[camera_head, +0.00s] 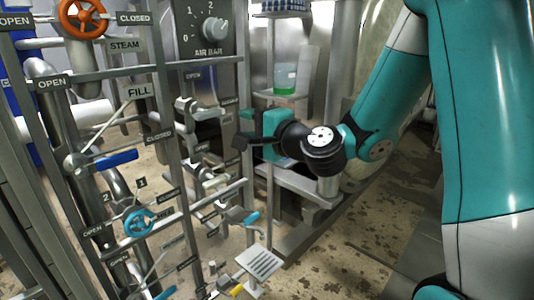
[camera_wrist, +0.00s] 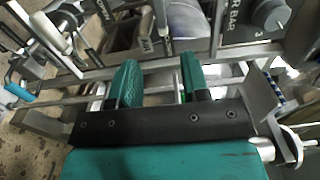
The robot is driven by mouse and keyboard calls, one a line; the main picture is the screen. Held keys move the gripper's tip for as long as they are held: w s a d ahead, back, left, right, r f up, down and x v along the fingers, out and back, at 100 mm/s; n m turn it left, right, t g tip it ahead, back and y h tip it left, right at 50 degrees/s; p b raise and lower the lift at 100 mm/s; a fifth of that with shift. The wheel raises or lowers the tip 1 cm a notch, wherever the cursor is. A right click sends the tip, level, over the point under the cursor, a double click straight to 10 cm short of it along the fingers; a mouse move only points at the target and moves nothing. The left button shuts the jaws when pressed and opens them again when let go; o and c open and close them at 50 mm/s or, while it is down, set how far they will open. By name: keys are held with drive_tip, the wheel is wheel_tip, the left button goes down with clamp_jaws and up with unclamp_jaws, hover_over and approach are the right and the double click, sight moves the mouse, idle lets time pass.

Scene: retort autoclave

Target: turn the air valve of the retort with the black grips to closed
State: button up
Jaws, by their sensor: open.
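My gripper (camera_head: 242,142) is in front of the valve rack in the head view, with its fingers pointing left. In the wrist view my gripper (camera_wrist: 160,84) shows two teal fingers apart with nothing held between them. A grey valve (camera_head: 196,106) is on the rack just left of the gripper. A small label beside it is partly hidden, so I cannot tell whether it is the air valve. The AIR BAR panel (camera_head: 207,38) with a grey knob (camera_head: 215,28) is above; the panel also shows in the wrist view (camera_wrist: 240,26). I cannot make out black grips.
Rack rails and pipes crowd the left side. An orange wheel (camera_head: 82,16) is at the top left, a blue lever (camera_head: 115,160) and a turquoise wheel (camera_head: 140,222) lower down. A stand with a green-filled beaker (camera_head: 285,78) is behind my gripper. Stained floor (camera_head: 335,250) is open at lower right.

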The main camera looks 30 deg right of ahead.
drive_tip(key=shift+b+v, duration=2.45)
drive_tip(key=shift+b, duration=1.25)
